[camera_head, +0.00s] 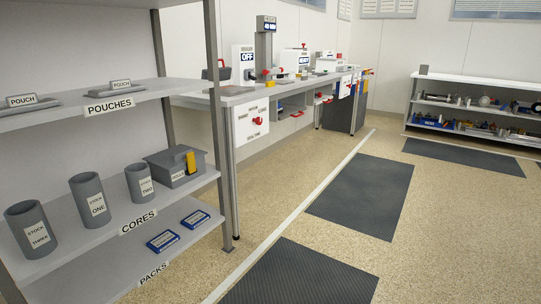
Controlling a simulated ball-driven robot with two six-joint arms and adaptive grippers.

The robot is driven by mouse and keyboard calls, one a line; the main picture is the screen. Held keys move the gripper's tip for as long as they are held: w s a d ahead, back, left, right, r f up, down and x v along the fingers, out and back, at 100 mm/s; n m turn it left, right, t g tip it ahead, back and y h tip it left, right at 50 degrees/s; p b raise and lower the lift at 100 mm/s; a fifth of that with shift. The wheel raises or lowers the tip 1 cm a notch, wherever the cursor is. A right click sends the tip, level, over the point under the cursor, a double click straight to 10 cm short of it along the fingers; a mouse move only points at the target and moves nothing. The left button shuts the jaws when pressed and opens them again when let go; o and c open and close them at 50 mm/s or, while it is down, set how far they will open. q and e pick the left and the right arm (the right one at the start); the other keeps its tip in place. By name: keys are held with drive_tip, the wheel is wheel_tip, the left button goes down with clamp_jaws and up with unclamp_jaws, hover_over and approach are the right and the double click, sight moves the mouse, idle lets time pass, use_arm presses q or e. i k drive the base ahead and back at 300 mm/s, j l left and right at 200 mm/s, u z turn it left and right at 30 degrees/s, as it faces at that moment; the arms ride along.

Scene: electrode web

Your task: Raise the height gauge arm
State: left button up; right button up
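A grey upright stand with a small display head (266,24) rises from the far workbench (228,96). It may be the height gauge, but no label that names it can be read. Its arm cannot be made out at this distance. A white panel marked OFF (243,57) stands just left of it, and a small display (286,70) sits low to its right. Neither of my grippers shows in the view.
A grey shelf rack (142,96) stands close on the left, with pouches, stock cores and packs. Dark floor mats (363,192) lie along a white floor line. A low shelf unit (478,80) with parts stands at the right wall. The floor between is clear.

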sight(274, 71)
drive_tip(key=i+l, duration=0.1)
drive_tip(key=i, duration=0.6)
drive_tip(key=i+l, duration=0.1)
drive_tip(key=i, duration=0.65)
